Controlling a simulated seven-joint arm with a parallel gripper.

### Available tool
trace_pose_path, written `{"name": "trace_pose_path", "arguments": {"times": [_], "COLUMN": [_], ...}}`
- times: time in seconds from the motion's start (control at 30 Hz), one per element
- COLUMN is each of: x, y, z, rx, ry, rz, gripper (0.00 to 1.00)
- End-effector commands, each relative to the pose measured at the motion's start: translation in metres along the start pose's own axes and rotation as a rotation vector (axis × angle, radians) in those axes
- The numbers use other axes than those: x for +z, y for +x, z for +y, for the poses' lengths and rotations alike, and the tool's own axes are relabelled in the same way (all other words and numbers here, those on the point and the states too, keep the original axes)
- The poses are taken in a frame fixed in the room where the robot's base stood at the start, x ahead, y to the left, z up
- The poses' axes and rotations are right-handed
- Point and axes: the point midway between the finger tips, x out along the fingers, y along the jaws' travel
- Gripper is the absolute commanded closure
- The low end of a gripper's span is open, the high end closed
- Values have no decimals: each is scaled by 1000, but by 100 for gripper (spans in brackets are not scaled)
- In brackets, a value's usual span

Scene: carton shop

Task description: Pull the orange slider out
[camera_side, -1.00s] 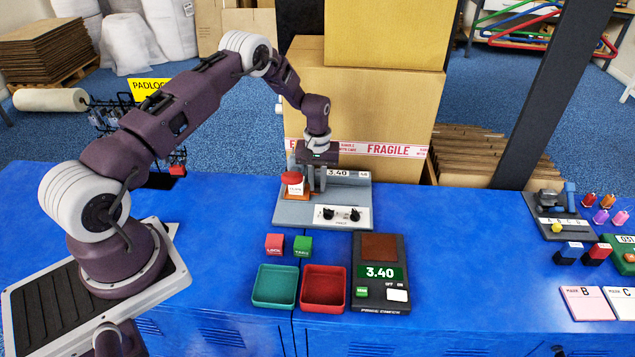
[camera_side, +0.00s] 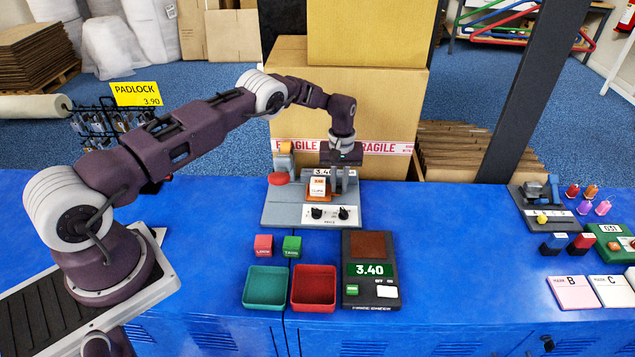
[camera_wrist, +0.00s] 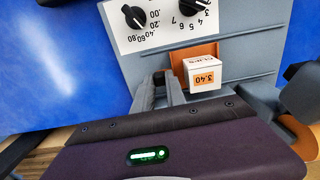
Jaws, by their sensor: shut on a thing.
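The orange slider (camera_side: 311,194) lies on the grey pricing stand (camera_side: 275,213), out to the right of the red stamp head (camera_side: 278,180). A small white carton with a 3.40 label (camera_side: 318,186) rides upright on it. My gripper (camera_side: 339,186) points down at the slider's right end and is shut on the slider; the exact contact is mostly hidden. In the wrist view the fingers (camera_wrist: 160,82) meet beside the orange slider (camera_wrist: 207,49), with the carton (camera_wrist: 204,74) next to them, apart from the fingers.
The stand's dial panel (camera_side: 331,213) with two black knobs is in front of the slider. Green (camera_side: 266,287) and red (camera_side: 313,288) trays and a scale (camera_side: 370,272) reading 3.40 stand nearer. Large cardboard boxes (camera_side: 365,80) rise close behind.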

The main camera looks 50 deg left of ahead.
Motion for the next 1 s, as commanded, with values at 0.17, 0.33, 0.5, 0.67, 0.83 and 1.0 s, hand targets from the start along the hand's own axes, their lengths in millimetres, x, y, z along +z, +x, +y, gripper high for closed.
{"name": "trace_pose_path", "arguments": {"times": [0.17,0.33,0.5,0.67,0.83,1.0], "x": [-2,0,0,0,0,0], "y": [0,-1,-1,-1,-1,-9], "z": [15,19,20,20,19,19], "rx": [0,3,7,6,4,3], "ry": [4,5,5,5,5,5], "rz": [11,10,10,9,8,8], "gripper": [100,100,100,62,62,62]}}
